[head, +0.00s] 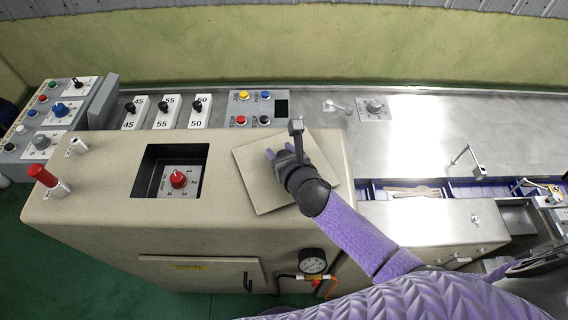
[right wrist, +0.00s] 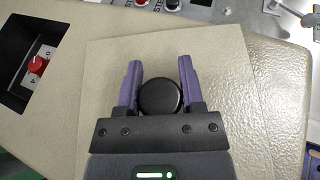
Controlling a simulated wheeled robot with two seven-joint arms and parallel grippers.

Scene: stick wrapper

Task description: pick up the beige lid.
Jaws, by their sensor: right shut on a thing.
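The beige lid (head: 256,191) is a flat square plate lying slightly turned on top of the beige machine housing (head: 90,197). It also shows in the right wrist view (right wrist: 220,65), with a round black knob (right wrist: 160,98) on it. My right gripper (right wrist: 160,85) is shut on the knob, with one purple finger on each side of it. In the head view my right gripper (head: 285,156) is over the lid, and the hand hides the knob. My left gripper is not in view.
A square recess with a red rotary knob (head: 178,179) is left of the lid. Button panels (head: 258,108) and white switch boxes (head: 166,112) stand behind. A red lamp (head: 43,176) rises at the left edge. A pressure gauge (head: 313,261) is at the front. A lever (head: 467,158) stands at right.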

